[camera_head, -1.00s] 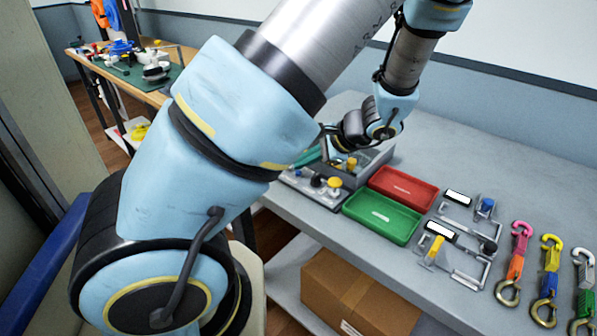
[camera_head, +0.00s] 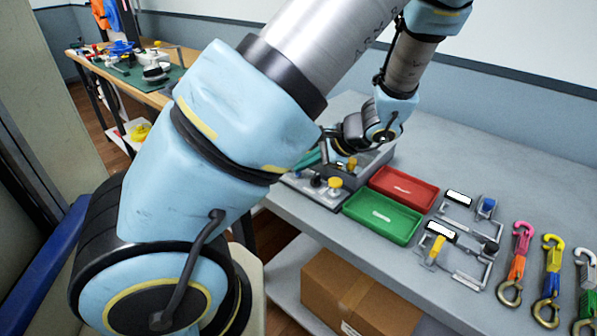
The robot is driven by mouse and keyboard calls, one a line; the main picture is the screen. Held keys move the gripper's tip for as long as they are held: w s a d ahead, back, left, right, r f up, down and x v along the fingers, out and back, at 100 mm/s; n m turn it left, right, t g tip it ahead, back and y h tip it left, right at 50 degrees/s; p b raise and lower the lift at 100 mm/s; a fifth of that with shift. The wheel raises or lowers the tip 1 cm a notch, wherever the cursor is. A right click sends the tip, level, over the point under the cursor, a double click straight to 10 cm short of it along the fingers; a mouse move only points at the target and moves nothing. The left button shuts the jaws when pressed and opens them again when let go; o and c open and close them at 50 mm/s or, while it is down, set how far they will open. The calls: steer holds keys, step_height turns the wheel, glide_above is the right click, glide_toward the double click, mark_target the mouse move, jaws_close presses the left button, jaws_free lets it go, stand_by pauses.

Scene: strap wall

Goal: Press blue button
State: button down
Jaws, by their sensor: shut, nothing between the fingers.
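My gripper (camera_head: 332,142) is at the end of my arm, low over a grey control panel (camera_head: 309,191) at the left end of the bench. Its fingers are dark and small here, and they look shut and empty. A black knob (camera_head: 316,182) and a yellow knob (camera_head: 335,182) show on the panel's front part. I cannot make out a blue button on the panel; my arm and gripper hide part of it. I cannot tell whether the gripper touches anything.
A red tray (camera_head: 404,186) and a green tray (camera_head: 382,217) lie right of the panel. Beyond them are metal latches with a blue part (camera_head: 487,206) and a yellow handle (camera_head: 435,248), then coloured straps with hooks (camera_head: 517,262). The bench's back is clear.

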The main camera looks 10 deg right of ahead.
steer(key=shift+r+p, duration=0.75)
steer(key=shift+r, duration=0.05)
steer(key=shift+r, duration=0.1)
step_height(320, 180, up, 5)
steer(key=p, duration=0.4)
stand_by(0.6)
